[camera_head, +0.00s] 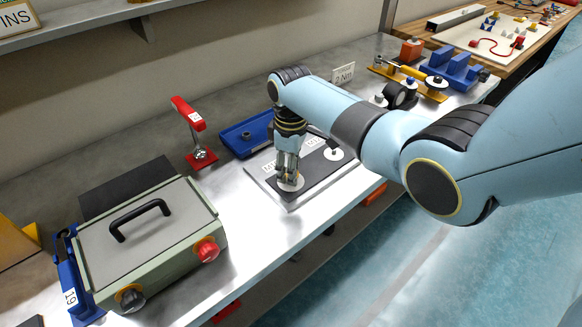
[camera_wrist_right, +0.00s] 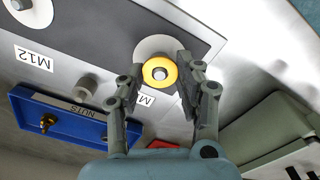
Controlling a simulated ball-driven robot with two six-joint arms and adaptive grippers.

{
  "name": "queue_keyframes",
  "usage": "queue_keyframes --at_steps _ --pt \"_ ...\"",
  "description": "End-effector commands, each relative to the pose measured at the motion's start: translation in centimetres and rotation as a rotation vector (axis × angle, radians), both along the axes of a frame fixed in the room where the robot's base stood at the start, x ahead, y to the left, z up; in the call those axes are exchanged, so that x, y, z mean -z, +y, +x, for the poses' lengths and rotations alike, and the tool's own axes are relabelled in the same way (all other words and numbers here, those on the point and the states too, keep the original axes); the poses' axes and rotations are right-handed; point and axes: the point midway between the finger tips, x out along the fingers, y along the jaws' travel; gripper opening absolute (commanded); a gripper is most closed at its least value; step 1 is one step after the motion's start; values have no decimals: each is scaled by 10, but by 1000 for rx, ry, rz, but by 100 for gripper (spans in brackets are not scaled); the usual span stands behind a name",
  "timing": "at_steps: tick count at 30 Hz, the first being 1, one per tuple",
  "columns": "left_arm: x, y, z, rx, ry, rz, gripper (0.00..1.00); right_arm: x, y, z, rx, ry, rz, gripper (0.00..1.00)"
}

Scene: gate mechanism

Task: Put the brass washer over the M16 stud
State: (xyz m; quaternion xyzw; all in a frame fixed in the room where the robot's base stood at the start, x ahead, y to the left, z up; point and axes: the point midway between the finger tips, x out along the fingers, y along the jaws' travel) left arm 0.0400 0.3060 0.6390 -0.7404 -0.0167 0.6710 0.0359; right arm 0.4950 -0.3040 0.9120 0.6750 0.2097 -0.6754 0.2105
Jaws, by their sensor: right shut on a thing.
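My right gripper (camera_head: 289,176) points down at the near end of the dark stud plate (camera_head: 318,171). In the right wrist view it (camera_wrist_right: 160,76) is shut on the brass washer (camera_wrist_right: 147,74), a yellow ring between the fingertips. The grey round top of the M16 stud (camera_wrist_right: 160,73) shows inside the ring's hole. I cannot tell how far down the stud the washer sits. A white disc (camera_wrist_right: 151,45) lies beneath; its edge also shows in the head view (camera_head: 291,186). The label beside it is partly covered by a finger. My left gripper is not in view.
The M12 stud's white disc (camera_head: 334,154) is farther along the plate. A blue nuts tray (camera_head: 240,137) stands behind, with a red-topped stand (camera_head: 190,115) to its left. A green-grey case (camera_head: 150,235) with a black handle is at the front left. Bare bench lies between case and plate.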

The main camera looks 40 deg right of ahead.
Motion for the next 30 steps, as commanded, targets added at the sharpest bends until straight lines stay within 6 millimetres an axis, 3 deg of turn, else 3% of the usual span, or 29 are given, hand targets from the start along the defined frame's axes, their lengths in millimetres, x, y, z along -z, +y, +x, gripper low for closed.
queue_keyframes --at_steps 13,14,20,30 --pt "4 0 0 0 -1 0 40 8 0 0 0 0 0 12" --pt "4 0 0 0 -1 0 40 8 0 0 0 0 0 35" --pt "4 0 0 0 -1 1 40 8 0 0 0 0 0 61" --pt "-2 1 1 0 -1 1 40 3 0 0 0 0 0 61"
